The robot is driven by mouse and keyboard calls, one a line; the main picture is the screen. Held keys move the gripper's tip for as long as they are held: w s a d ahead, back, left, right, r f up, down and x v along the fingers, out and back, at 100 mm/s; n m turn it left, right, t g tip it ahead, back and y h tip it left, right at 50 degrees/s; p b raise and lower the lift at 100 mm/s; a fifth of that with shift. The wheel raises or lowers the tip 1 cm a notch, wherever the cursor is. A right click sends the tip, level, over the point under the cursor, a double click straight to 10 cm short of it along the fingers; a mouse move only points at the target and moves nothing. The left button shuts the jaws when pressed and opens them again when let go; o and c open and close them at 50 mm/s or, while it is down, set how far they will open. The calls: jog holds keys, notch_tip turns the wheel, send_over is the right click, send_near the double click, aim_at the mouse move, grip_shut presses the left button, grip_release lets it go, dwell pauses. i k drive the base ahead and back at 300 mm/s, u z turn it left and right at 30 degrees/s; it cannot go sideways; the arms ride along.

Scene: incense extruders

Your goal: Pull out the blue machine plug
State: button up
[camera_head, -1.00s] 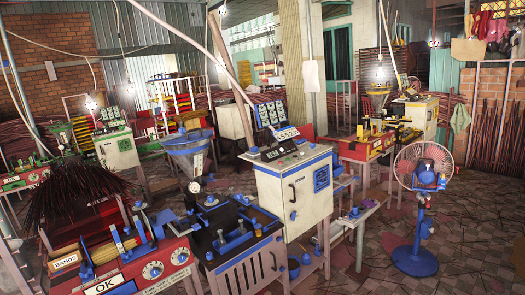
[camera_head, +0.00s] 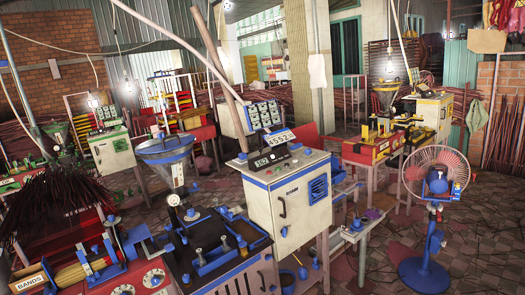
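A low white bench (camera_head: 355,235) right of the cabinet carries small blue and purple items, too small to identify. I cannot make out the blue machine's plug for certain. My gripper is not in view.
A blue-and-red fan (camera_head: 436,185) stands at the right on the tiled floor. A yellow-and-red machine (camera_head: 375,145) is behind it, a green-trimmed machine (camera_head: 112,150) back left. A red machine and dark incense bundle (camera_head: 60,205) fill the front left. Floor (camera_head: 485,250) at right is fairly open.

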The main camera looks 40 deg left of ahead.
aim_at(243, 156)
jog(key=i, duration=1.3)
jog(key=u, duration=0.9)
jog(key=i, duration=2.65)
jog(key=u, duration=0.65)
